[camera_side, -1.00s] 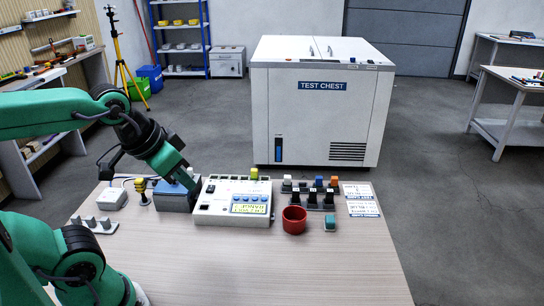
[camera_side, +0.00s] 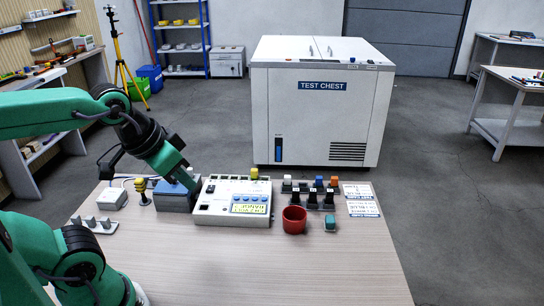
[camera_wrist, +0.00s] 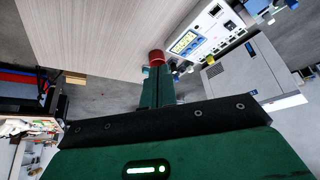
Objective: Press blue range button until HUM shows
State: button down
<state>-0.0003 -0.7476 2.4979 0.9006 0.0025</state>
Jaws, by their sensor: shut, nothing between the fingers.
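The display lettering is upside down and too small to read surely; one line looks like RANGE. The meter also shows in the wrist view (camera_wrist: 210,32), with its yellow display (camera_wrist: 184,42). My gripper (camera_side: 190,181) is shut and empty. It tilts down over the blue-grey box (camera_side: 174,200) left of the meter and appears apart from the blue buttons. My shut fingers also show in the wrist view (camera_wrist: 158,80).
Printed cards (camera_side: 361,199) lie at the right. The table front is clear. A white test chest (camera_side: 322,115) stands behind.

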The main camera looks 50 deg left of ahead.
jog(key=shift+w, duration=0.1)
jog(key=m+g, duration=0.6)
jog(key=m, duration=0.3)
send_over(255, 198)
jog(key=shift+f, duration=2.95)
jog(key=shift+f, duration=0.1)
notch_tip(255, 198, down, 14)
jog(key=shift+r, duration=0.1)
